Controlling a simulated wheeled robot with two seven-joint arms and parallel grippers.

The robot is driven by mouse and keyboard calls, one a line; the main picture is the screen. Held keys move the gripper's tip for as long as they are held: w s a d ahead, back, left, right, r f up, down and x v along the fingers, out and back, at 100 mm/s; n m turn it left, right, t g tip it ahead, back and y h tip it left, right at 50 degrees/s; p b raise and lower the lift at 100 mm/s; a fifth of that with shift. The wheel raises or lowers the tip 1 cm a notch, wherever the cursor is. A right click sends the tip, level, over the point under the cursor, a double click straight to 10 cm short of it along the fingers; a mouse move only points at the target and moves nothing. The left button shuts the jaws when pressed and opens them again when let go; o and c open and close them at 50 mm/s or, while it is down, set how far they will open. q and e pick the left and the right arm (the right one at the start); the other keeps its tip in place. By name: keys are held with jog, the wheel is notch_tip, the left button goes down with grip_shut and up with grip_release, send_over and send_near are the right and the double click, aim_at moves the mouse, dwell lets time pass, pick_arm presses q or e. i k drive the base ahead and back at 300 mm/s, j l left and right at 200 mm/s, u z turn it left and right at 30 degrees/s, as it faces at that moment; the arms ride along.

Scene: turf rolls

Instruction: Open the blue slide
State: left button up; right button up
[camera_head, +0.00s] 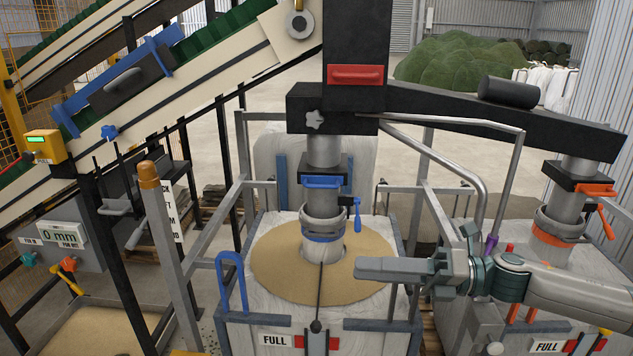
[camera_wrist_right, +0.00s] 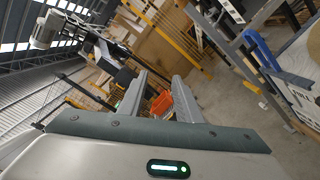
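The blue slide (camera_head: 322,182) is a small blue-handled plate in a black housing on the grey spout (camera_head: 324,152), in the middle of the head view. A blue lever (camera_head: 357,212) hangs at its right, and a blue band (camera_head: 323,238) circles the spout's lower end. My right gripper (camera_head: 362,268) points left, below and to the right of the slide, apart from it in the picture. In the right wrist view (camera_wrist_right: 160,82) its two fingers stand apart with nothing between them. My left gripper is not in view.
Below the spout is a white bag (camera_head: 372,235) filled with tan granules (camera_head: 280,270). A grey bent pipe (camera_head: 440,153) runs above my right arm. A second spout with an orange slide (camera_head: 595,189) stands at the right. A conveyor (camera_head: 150,85) crosses the upper left.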

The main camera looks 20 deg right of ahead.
aim_at(322, 182)
jog(key=i+l, duration=0.55)
jog(key=i, duration=0.2)
jog(key=i+l, duration=0.6)
jog(key=i, duration=0.15)
